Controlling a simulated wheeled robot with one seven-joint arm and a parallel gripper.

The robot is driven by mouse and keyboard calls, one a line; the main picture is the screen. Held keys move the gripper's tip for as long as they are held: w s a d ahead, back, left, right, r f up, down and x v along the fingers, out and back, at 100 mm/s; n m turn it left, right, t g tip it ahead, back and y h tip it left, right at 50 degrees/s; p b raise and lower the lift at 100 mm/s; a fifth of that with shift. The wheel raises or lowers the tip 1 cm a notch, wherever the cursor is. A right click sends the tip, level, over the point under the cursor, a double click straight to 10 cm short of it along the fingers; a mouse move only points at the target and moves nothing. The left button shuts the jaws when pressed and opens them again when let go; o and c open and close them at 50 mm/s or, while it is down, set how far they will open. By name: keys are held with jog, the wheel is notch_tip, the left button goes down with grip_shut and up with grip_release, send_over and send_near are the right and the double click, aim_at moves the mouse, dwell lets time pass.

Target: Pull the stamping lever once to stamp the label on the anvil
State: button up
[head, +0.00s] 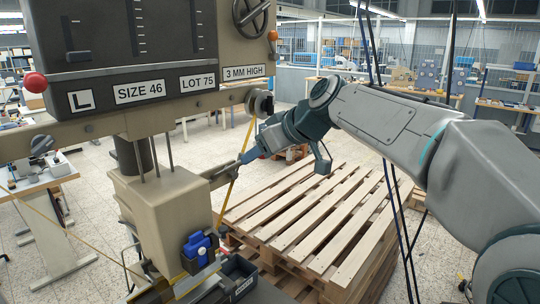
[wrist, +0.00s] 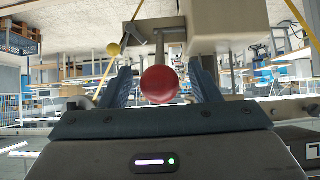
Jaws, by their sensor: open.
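The stamping press has a beige body (head: 165,205) at the left of the head view. A lever (head: 222,172) juts from its right side toward my gripper (head: 248,156). In the wrist view the lever's red ball knob (wrist: 160,84) sits between the two blue fingers of my gripper (wrist: 160,72), with gaps visible on both sides. The gripper is open. The knob is hidden by the gripper in the head view. Below the press body is a blue part (head: 199,248) on a pale plate; I cannot make out the label or the anvil clearly.
A dark panel with labels (head: 140,91) hangs above, with a red knob (head: 36,82) at its left. A dark bin (head: 240,277) stands at the bottom. A wooden pallet stack (head: 310,215) lies behind and to the right. Dark cables hang beside my arm.

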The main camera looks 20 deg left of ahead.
jog(key=c, duration=1.1)
jog(key=f+b, duration=0.1)
jog(key=d+f+b, duration=0.1)
jog(key=b, duration=0.1)
jog(key=shift+s+f, duration=0.1)
jog(key=shift+s, duration=0.05)
jog(key=shift+s+d+f+b, duration=0.2)
jog(key=shift+d+f+b, duration=0.2)
jog(key=shift+b, duration=0.35)
jog(key=f+b, duration=0.1)
jog(key=b, duration=0.1)
jog(key=d+f+b, duration=0.1)
jog(key=f+b, duration=0.1)
jog(key=shift+s+f, duration=0.1)
jog(key=shift+s, duration=0.1)
